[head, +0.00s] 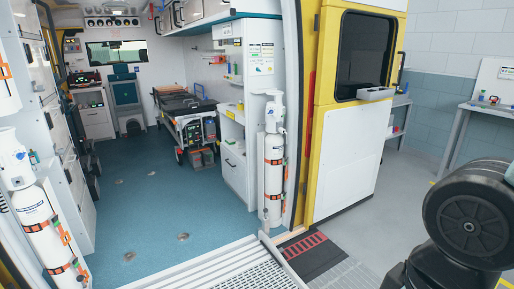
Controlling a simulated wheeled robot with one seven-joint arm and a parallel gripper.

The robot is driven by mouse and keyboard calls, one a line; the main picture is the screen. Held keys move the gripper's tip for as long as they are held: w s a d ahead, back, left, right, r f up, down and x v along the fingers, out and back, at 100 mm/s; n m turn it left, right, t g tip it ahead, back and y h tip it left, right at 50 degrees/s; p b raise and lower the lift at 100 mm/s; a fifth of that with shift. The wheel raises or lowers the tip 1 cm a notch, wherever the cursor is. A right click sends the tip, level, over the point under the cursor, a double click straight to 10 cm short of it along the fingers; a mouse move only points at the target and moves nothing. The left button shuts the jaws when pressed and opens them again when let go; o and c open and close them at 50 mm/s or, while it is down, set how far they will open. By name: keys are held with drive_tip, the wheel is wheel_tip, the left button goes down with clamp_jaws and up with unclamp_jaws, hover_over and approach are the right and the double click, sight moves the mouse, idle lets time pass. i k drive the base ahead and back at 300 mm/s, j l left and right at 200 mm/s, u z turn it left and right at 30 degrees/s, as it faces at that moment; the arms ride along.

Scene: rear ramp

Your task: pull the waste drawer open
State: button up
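I cannot tell for sure which front is the waste drawer. A white lower cabinet (234,182) with a dark handle (230,162) stands just inside the ambulance on the right, and its front looks shut. Another white drawer unit (95,118) stands at the far left back, small in the view. My gripper is not in view. Only a dark round part of my arm shows at the lower right, outside the vehicle and well apart from the cabinets.
White cylinders (274,165) and (45,222) flank the rear opening. A metal ramp (215,270) leads onto the clear blue floor (150,205). A stretcher (187,112) stands farther in. The yellow open door (345,110) and a side table (490,108) are at right.

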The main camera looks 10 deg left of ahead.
sight(233, 172)
drive_tip(key=i+j+u, duration=0.25)
drive_tip(key=i+u, duration=0.15)
drive_tip(key=i, duration=0.25)
drive_tip(key=i+u, duration=0.4)
drive_tip(key=i, duration=0.25)
drive_tip(key=i+l+u, duration=0.15)
drive_tip(key=i+u, duration=0.3)
drive_tip(key=i, duration=0.2)
drive_tip(key=i+z, duration=0.1)
drive_tip(key=i, duration=0.6)
drive_tip(key=i+j+z, duration=0.1)
drive_tip(key=i, duration=0.55)
drive_tip(key=i+j+z, duration=0.1)
drive_tip(key=i, duration=0.6)
drive_tip(key=i+l+z, duration=0.25)
drive_tip(key=i, duration=0.4)
drive_tip(key=i+z, duration=0.2)
drive_tip(key=i, duration=0.5)
